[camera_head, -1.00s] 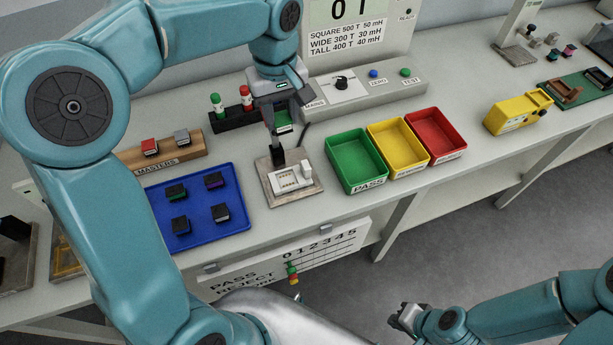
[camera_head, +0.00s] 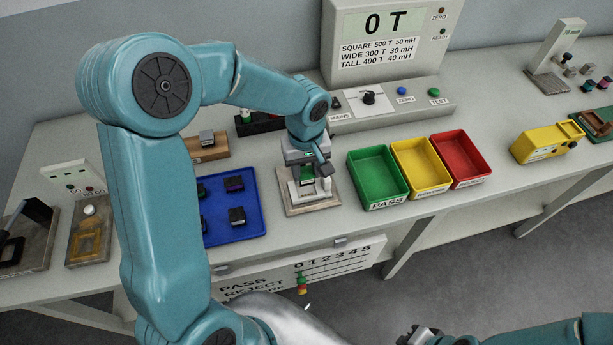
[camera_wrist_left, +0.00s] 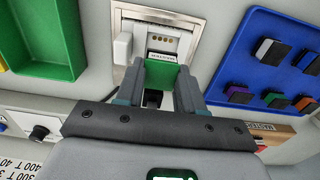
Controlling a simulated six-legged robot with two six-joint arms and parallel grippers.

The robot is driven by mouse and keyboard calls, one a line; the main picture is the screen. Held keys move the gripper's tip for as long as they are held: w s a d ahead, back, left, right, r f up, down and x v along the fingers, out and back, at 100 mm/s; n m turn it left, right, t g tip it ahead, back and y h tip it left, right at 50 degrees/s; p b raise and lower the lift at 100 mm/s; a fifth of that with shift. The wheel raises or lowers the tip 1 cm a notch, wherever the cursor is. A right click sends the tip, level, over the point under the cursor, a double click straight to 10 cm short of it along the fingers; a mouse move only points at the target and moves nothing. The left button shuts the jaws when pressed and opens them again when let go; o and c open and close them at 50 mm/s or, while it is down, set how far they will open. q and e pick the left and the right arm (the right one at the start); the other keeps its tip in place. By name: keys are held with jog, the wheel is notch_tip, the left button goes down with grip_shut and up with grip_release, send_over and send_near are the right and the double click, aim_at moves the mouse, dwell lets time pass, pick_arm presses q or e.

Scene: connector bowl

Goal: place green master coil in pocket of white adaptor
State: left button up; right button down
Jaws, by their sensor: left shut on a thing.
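The green master coil (camera_wrist_left: 160,74) is between the fingers of my left gripper (camera_wrist_left: 158,88), which is shut on it; it shows in the head view as a small green patch (camera_head: 307,171). The white adaptor (camera_wrist_left: 178,26) sits on a plate just beyond the coil in the wrist view, and its pale edge shows below my gripper (camera_head: 308,179) in the head view. The coil is in front of the adaptor's pocket; I cannot tell whether they touch. The pocket is partly hidden. My right gripper (camera_head: 420,335) is at the bottom edge, its jaws unclear.
A blue tray (camera_head: 258,192) with several dark coils lies left of the adaptor plate. Green (camera_head: 374,199), yellow (camera_head: 414,190) and red (camera_head: 464,178) bins stand right. The meter (camera_head: 390,45) is behind. The masters rack (camera_head: 213,153) is partly hidden by my arm.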

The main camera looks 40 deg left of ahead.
aim_at(306, 173)
pick_arm(q)
notch_tip(306, 173, down, 3)
jog(key=shift+s+r, duration=0.1)
jog(key=shift+s, duration=0.05)
jog(key=shift+f, duration=0.45)
jog(key=shift+f, duration=0.2)
jog(key=o, duration=1)
jog(key=shift+r, duration=0.1)
jog(key=shift+o, duration=0.3)
